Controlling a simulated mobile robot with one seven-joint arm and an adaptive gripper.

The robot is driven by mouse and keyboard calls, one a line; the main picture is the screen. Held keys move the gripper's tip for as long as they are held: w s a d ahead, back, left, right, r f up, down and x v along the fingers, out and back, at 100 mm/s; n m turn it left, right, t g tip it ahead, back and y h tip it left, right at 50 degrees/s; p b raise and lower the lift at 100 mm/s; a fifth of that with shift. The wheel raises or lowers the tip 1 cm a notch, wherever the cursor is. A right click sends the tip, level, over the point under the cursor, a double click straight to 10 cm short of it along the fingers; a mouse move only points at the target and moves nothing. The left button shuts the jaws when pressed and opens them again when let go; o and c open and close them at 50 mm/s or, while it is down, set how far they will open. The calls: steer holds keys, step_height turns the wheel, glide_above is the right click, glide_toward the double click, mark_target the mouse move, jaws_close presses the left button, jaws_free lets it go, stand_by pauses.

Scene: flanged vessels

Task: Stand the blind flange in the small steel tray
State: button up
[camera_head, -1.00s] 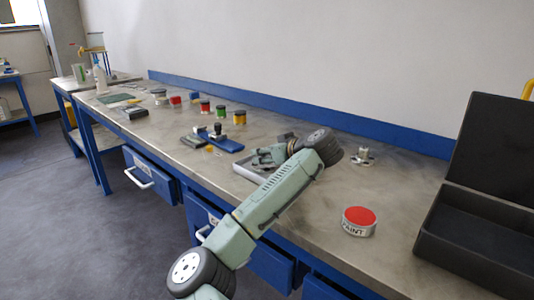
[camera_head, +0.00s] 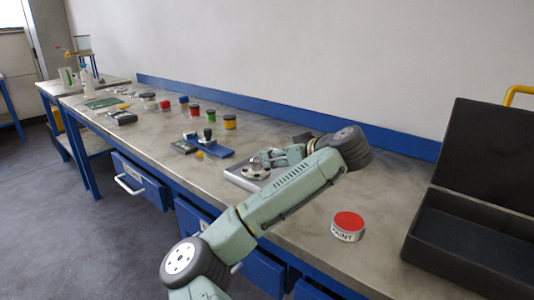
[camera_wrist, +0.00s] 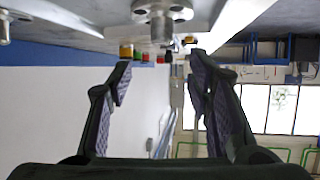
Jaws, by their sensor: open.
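The blind flange (camera_head: 256,171) is a round silver piece with bolt holes and a central stub. It is in the small steel tray (camera_head: 236,176), low on its floor, stub up. It also shows at the top of the upside-down wrist view (camera_wrist: 164,12), with the tray's rim (camera_wrist: 68,19) beside it. My gripper (camera_head: 268,157) is at the tray beside the flange. In the wrist view my gripper (camera_wrist: 160,66) has its fingers apart, with nothing between them. The flange lies beyond the fingertips, clear of them. My arm hides part of the tray.
A red-lidded paint tin (camera_head: 347,226) and an open black case (camera_head: 470,225) stand to the right. A blue holder (camera_head: 212,150) and several jars (camera_head: 195,109) are left of the tray. Another metal fitting (camera_wrist: 5,27) shows at the wrist view's edge.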

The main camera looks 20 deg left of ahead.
steer(key=shift+s+d+r+p, duration=0.3)
steer(key=shift+s+d+p, duration=0.2)
steer(key=shift+p, duration=0.3)
steer(key=shift+w+d, duration=0.1)
